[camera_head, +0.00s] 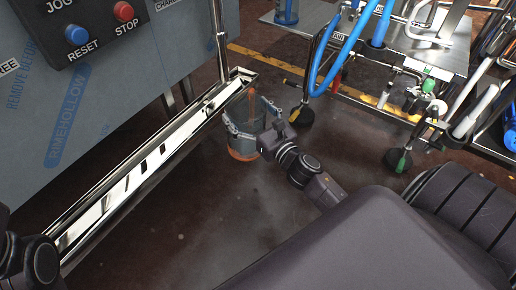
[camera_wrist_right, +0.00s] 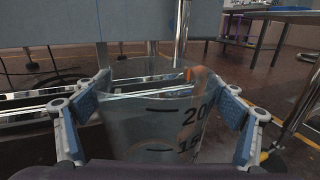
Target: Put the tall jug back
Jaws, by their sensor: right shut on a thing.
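The tall jug (camera_head: 243,112) is clear grey plastic with an orange-brown strip at its far side and an orange band near its bottom. My right gripper (camera_head: 256,132) is shut around its sides, one finger on each side. In the right wrist view the jug (camera_wrist_right: 155,125) stands upright between the blue finger pads of the right gripper (camera_wrist_right: 160,112), with dark marks reading 20 and 15. I cannot tell whether its bottom touches anything. Part of my left arm shows at the lower left, but its gripper is out of view.
A shiny metal rail (camera_head: 150,165) runs along the grey machine (camera_head: 90,95) with RESET and STOP buttons, its end close by the jug. A cart (camera_head: 425,55) with blue hoses and pipes stands at the upper right. Brown floor (camera_head: 190,225) is open at the lower middle.

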